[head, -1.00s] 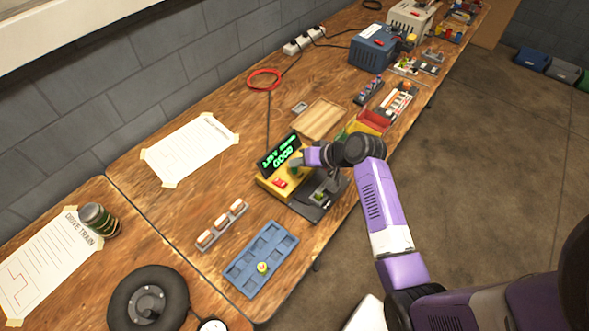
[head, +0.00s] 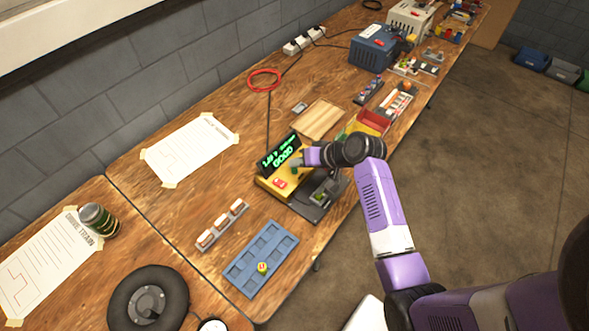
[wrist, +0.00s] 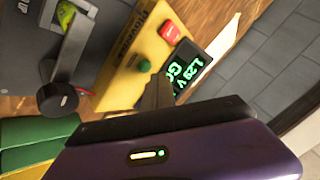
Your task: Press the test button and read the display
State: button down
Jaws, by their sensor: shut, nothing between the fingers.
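The yellow tester (head: 266,184) stands on the workbench, with a red button (head: 280,183) on its top; the button also shows in the wrist view (wrist: 172,31). Its black display (head: 281,156) is lit with green text, and "GOOD" is readable in the head view. In the wrist view the display (wrist: 189,69) shows "1.29 V" and the start of "GOOD"; my fingers hide the rest. My gripper (head: 298,161) is shut and empty above the tester, its fingertips (wrist: 156,88) beside the display and apart from the red button. Contact with the tester cannot be told.
A dark cradle (head: 322,196) with a green item adjoins the tester. A blue tray (head: 247,277) with one small cell lies nearer. A wooden tray (head: 320,119) and red bin (head: 374,121) stand behind.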

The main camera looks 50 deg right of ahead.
aim_at(297, 172)
jog(key=shift+f, duration=0.1)
jog(key=shift+f, duration=0.35)
jog(key=shift+f+b, duration=0.35)
jog(key=shift+f, duration=0.05)
dwell(1.1)
jog(key=shift+r, duration=0.15)
jog(key=shift+r+p, duration=0.7)
jog(key=shift+p, duration=0.15)
notch_tip(297, 172, up, 5)
jog(key=p, duration=0.4)
jog(key=shift+p, duration=0.4)
dwell(0.3)
